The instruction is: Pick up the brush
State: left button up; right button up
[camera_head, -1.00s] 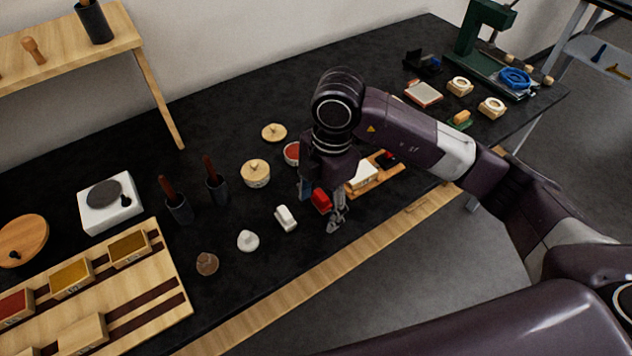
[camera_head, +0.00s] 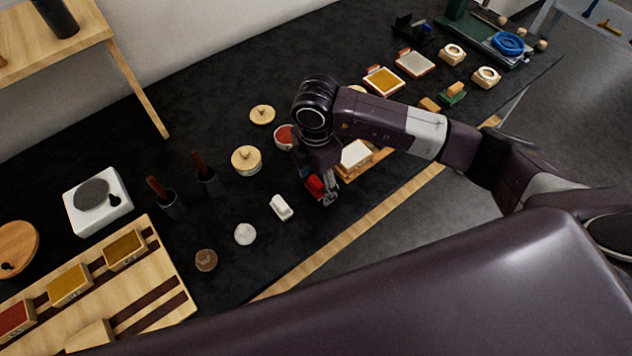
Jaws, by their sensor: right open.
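My right gripper (camera_head: 316,190) points down over the front middle of the black table. Its fingers are apart, with a small red block-like object (camera_head: 315,187) between or just behind them; I cannot tell whether they touch it, or whether it is the brush. Two dark cups, each with a reddish-brown handle, (camera_head: 160,187) and (camera_head: 200,165), stand upright left of the gripper; any brush heads are hidden inside. A small green piece with a wooden grip (camera_head: 453,92), possibly a brush, lies at the right. My left gripper is out of view.
Near the gripper are a white block (camera_head: 281,207), a white lump (camera_head: 245,234), a lidded round box (camera_head: 246,160) and a white-topped wooden piece (camera_head: 355,154). A wooden rack (camera_head: 165,260) is at the left. The table's wooden front edge (camera_head: 345,240) runs close by.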

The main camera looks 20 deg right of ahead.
jog(key=c, duration=1.2)
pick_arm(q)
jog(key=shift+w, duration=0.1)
pick_arm(e)
jog(key=shift+r, duration=0.1)
jog(key=shift+r+b, duration=0.3)
jog(key=shift+r, duration=0.4)
notch_tip(320, 180, up, 8)
jog(key=shift+w+r+b, duration=0.1)
jog(key=shift+b, duration=0.95)
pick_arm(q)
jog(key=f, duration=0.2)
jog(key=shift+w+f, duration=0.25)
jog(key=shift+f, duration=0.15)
pick_arm(e)
notch_tip(320, 180, up, 10)
send_over(315, 180)
jog(key=shift+d+r, duration=0.1)
